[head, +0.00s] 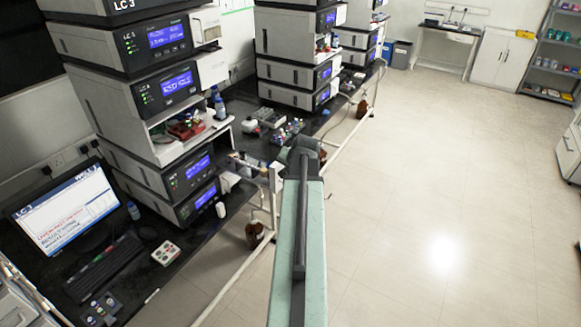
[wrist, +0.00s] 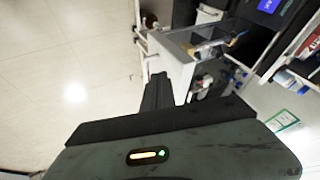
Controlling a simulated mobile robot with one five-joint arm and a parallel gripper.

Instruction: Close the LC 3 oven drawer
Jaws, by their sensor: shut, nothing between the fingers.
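The LC 3 stack (head: 165,120) stands at the left on the dark bench, with blue screens on its modules. An open drawer (head: 250,165) sticks out to the right from its lower part, near a lower blue-screen module. In the wrist view a pale grey, box-like part that looks like this drawer (wrist: 172,60) stands just beyond the fingers, with clear and orange items behind it. My gripper (wrist: 158,82) is shut and empty, its fingertips close to the pale front; whether they touch it I cannot tell. In the head view my gripper (head: 303,150) is beside the drawer's outer end, its fingertips mostly hidden.
A monitor (head: 70,215) marked LC 3 and a keyboard (head: 103,268) are at the left front. Another stack (head: 290,75) stands farther back. Brown bottles (head: 254,234) are under the bench by its white frame. The floor (head: 430,190) at the right is clear.

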